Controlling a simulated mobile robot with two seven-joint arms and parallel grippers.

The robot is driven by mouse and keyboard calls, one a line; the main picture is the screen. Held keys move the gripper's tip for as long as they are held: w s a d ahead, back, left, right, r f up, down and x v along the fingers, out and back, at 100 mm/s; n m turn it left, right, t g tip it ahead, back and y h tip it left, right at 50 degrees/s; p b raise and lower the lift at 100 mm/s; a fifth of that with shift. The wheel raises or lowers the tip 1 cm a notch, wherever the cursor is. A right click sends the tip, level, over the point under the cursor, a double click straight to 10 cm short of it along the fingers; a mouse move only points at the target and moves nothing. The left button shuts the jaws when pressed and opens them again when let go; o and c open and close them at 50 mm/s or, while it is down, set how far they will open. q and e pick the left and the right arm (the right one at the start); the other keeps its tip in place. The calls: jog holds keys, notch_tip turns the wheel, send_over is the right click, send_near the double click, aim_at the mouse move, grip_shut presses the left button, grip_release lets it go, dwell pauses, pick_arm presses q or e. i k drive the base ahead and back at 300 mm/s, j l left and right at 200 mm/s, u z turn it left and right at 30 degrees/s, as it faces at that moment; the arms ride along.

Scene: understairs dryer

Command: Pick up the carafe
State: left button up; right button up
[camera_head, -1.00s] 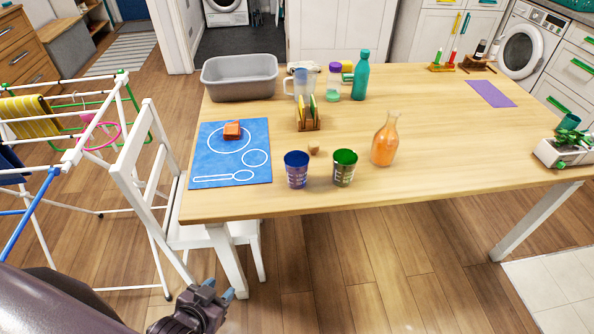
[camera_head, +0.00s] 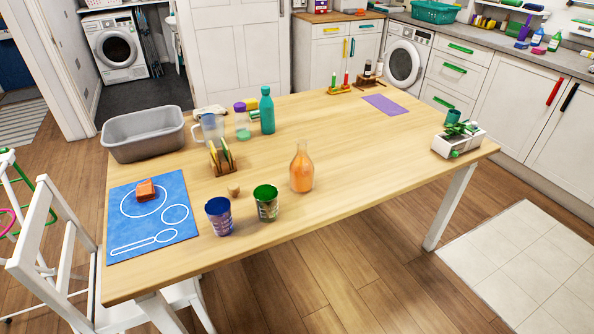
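The carafe (camera_head: 302,171) is a clear glass bottle with a narrow neck, holding orange liquid. It stands upright on the wooden table (camera_head: 375,160), near the front edge and about midway along it. A green cup (camera_head: 266,204) and a blue cup (camera_head: 219,217) stand to its left. Neither of my grippers shows in the head view now.
A grey basin (camera_head: 148,150), a clear jug (camera_head: 209,131), a teal bottle (camera_head: 267,111) and a small wooden rack (camera_head: 222,161) stand behind and left. A blue mat (camera_head: 180,190) lies at left, a white planter (camera_head: 459,140) at right. Table right of the carafe is clear.

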aim_at(302, 168)
jog(key=i+l, duration=0.15)
jog(key=l, duration=0.25)
jog(key=i+l, duration=0.2)
jog(key=l, duration=0.15)
jog(key=i+l, duration=0.15)
jog(key=l, duration=0.25)
jog(key=i+l+u, duration=0.1)
jog(key=l, duration=0.3)
jog(key=i, duration=0.1)
